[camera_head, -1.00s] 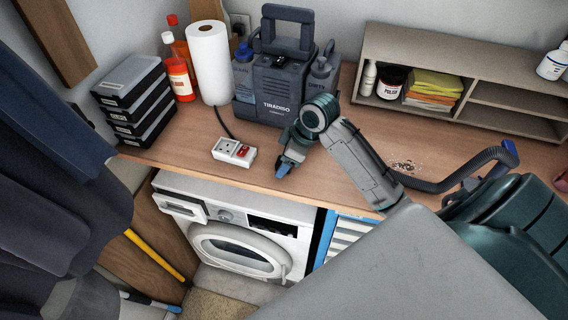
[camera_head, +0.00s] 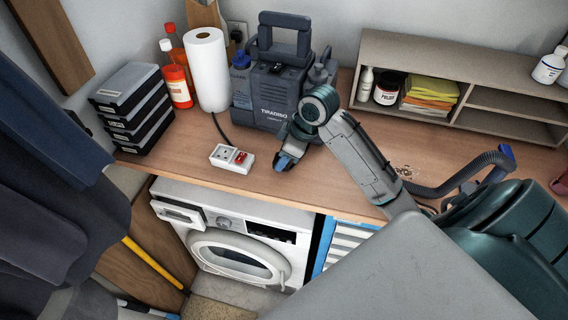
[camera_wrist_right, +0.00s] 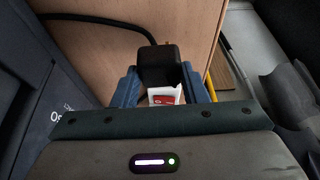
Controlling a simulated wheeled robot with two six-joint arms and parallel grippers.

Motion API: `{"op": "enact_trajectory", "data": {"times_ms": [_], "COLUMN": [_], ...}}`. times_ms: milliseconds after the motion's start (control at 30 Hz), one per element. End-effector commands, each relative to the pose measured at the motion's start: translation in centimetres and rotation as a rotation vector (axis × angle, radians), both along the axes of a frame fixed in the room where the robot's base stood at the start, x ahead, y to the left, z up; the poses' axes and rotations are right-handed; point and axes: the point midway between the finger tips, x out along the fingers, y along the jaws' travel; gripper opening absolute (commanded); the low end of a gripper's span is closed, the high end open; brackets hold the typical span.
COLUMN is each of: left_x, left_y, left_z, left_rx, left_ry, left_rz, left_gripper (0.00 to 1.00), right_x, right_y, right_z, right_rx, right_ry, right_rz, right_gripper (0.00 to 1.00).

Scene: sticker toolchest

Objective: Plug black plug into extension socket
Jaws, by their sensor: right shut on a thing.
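The extension socket (camera_head: 231,158) is a white block with a red switch, lying on the wooden worktop (camera_head: 190,168) near its front edge. My right gripper (camera_head: 285,161) is to the right of it and apart from it, over the worktop. In the wrist view my right gripper (camera_wrist_right: 160,82) has its blue fingers shut on the black plug (camera_wrist_right: 157,62). A dark cable runs from the plug to the upper left. My left gripper is not in view.
A dark grey machine (camera_head: 270,95) stands behind my right gripper. A paper roll (camera_head: 206,70), red bottles (camera_head: 178,88) and stacked black cases (camera_head: 133,108) stand to the left. A shelf (camera_head: 460,80) is at the back right. A washing machine (camera_head: 235,235) is below.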

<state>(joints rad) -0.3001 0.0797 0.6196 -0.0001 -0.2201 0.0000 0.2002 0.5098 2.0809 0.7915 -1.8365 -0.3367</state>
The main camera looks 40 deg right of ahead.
Motion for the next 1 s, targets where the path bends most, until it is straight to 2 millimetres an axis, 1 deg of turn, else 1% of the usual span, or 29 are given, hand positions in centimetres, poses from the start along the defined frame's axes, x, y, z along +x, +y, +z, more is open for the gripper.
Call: {"op": "enact_trajectory", "data": {"times_ms": [33, 100, 200, 333, 467, 833, 933, 1000], "left_x": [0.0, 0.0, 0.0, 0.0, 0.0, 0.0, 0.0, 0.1], "left_y": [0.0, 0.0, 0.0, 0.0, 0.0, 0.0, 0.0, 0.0], "left_z": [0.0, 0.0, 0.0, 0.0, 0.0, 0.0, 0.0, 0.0], "left_rx": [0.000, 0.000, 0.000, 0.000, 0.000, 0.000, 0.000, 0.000], "left_ry": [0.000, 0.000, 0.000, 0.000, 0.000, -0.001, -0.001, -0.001], "left_rz": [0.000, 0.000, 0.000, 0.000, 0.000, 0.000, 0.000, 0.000], "left_gripper": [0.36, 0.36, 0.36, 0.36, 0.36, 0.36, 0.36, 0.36], "right_x": [0.1, 0.1, 0.0, 0.0, 0.0, 0.1, 0.8, 1.9], "right_y": [0.0, 0.0, 0.0, 0.0, 0.0, 0.1, 0.2, 0.5], "right_z": [1.3, 2.7, 4.4, 5.8, 6.4, 6.4, 6.3, 6.2], "right_rx": [-0.001, -0.001, -0.002, 0.000, 0.000, 0.002, 0.006, 0.013], "right_ry": [-0.006, -0.006, -0.005, -0.002, -0.001, -0.001, -0.005, -0.013], "right_rz": [0.002, 0.001, 0.001, 0.001, 0.001, -0.001, -0.010, -0.022], "right_gripper": [0.19, 0.19, 0.19, 0.19, 0.19, 0.19, 0.19, 0.19]}}
